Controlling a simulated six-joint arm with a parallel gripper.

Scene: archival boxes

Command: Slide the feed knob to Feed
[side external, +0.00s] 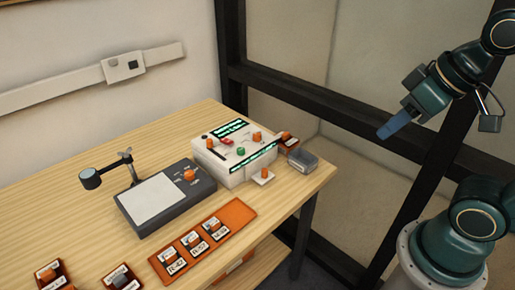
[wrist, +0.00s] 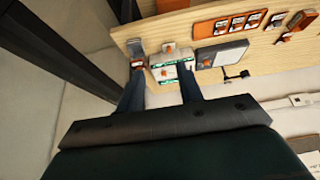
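A white control box (side external: 218,167) with dark display strips stands at the back right of the table. On its top are orange knobs, one at the left (side external: 209,143) and one at the right (side external: 257,137), a red piece (side external: 227,141) and a green button (side external: 240,152). I cannot tell which is the feed knob; the lettering is too small. The box shows in the wrist view (wrist: 171,57) beyond the fingers. My gripper (side external: 386,131) is high in the air to the right of the box, well apart from it. In the wrist view my gripper (wrist: 160,74) has its fingers apart and empty.
A grey scanner-like unit (side external: 165,198) with an arm and orange knob stands left of the box. An orange tray (side external: 240,214) of labelled pieces lies in front. A small grey bin (side external: 302,160) sits near the table's right edge. Dark frame posts (side external: 440,150) stand behind my arm.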

